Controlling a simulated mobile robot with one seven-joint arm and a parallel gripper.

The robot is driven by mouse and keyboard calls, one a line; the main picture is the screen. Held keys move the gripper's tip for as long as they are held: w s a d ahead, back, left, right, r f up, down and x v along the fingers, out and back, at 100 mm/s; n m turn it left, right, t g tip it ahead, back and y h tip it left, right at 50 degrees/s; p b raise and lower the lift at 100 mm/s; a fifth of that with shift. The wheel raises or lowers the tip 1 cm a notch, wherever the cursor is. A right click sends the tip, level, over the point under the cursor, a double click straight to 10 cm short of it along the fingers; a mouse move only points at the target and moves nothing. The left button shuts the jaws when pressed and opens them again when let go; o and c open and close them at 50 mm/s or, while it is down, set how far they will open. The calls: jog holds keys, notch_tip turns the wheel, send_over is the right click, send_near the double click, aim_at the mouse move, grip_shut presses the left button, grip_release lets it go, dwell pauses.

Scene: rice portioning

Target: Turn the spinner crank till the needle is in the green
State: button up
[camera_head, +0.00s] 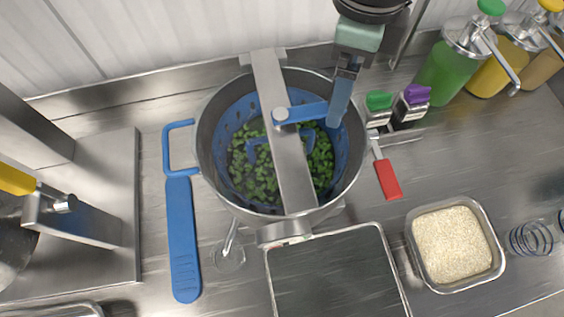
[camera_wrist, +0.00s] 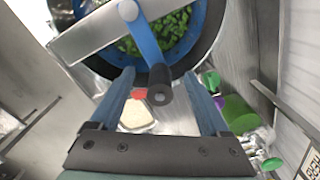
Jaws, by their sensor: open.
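The salad spinner (camera_head: 207,150) is a steel pot with a blue basket (camera_head: 238,118) of chopped greens. A steel bar (camera_head: 290,165) crosses its top. The blue crank (camera_head: 308,110) runs from the hub on the bar toward the right rim. My gripper (camera_head: 338,112) reaches down over the crank's outer end and hides its knob in the head view. In the wrist view, the black crank knob (camera_wrist: 160,88) stands between the two fingers of my gripper (camera_wrist: 158,78), which are open with gaps at both sides. A small dial may be on the bar's front end; no needle or green zone is legible.
A blue-handled tool (camera_head: 183,240) lies left of the spinner. A dark-topped tray or scale (camera_head: 335,280) is in front, with a rice pan (camera_head: 411,240) to its right. A red-handled tool (camera_head: 388,180) and pump bottles (camera_head: 445,75) stand or lie to the right.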

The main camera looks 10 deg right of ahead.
jog(key=shift+f+b, duration=0.55)
jog(key=shift+f, duration=0.1)
jog(key=shift+r, duration=0.15)
jog(key=shift+r, duration=0.35)
jog(key=c, duration=1.2)
